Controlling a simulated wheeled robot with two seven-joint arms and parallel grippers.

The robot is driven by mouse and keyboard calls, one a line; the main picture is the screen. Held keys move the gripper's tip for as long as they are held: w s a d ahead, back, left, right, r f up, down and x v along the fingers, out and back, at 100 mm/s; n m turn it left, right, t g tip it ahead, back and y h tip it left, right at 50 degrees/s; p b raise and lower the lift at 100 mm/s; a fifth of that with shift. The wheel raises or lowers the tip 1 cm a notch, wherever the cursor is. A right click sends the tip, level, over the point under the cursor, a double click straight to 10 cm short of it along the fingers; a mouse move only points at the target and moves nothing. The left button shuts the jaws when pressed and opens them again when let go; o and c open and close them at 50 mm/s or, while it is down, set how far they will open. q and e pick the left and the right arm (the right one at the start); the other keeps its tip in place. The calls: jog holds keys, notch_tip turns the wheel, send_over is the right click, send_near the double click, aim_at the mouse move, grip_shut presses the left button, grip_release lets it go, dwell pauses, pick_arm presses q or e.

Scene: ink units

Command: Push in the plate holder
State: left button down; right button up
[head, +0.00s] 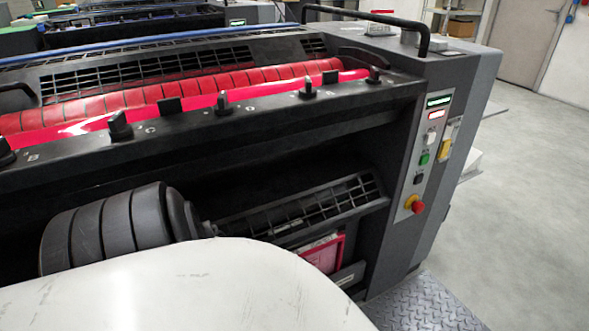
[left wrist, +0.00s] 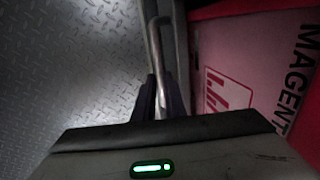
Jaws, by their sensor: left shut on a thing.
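In the left wrist view my left gripper (left wrist: 161,98) is shut on a thin metal bar handle (left wrist: 154,42). The handle runs up between the two dark fingers and bends near the top of the picture. I take it to be the plate holder's handle; the holder's body is not clearly visible. To its right is a red-framed pink panel (left wrist: 245,75) marked MAGENTA. In the head view a small red panel (head: 328,252) shows low in the press, partly covered. Neither gripper is visible in the head view.
The dark printing press (head: 330,140) fills the head view, with red rollers (head: 200,90) and black knobs. Its right side has a control panel (head: 430,145) with a red stop button (head: 415,204). A metal tread plate (head: 425,305) lies below. Grey floor (head: 530,200) at right is clear.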

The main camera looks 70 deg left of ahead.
pick_arm(q)
jog(key=c, duration=1.8)
grip_release()
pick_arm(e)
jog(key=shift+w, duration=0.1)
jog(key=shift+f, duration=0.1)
pick_arm(q)
jog(key=shift+r, duration=0.1)
jog(key=r+p, duration=0.2)
jog(key=r, duration=0.1)
jog(key=d+r+p, duration=0.1)
jog(key=r+p, duration=0.1)
jog(key=r, duration=0.1)
jog(key=r+p, duration=0.2)
jog(key=r, duration=0.2)
jog(key=shift+d, duration=0.4)
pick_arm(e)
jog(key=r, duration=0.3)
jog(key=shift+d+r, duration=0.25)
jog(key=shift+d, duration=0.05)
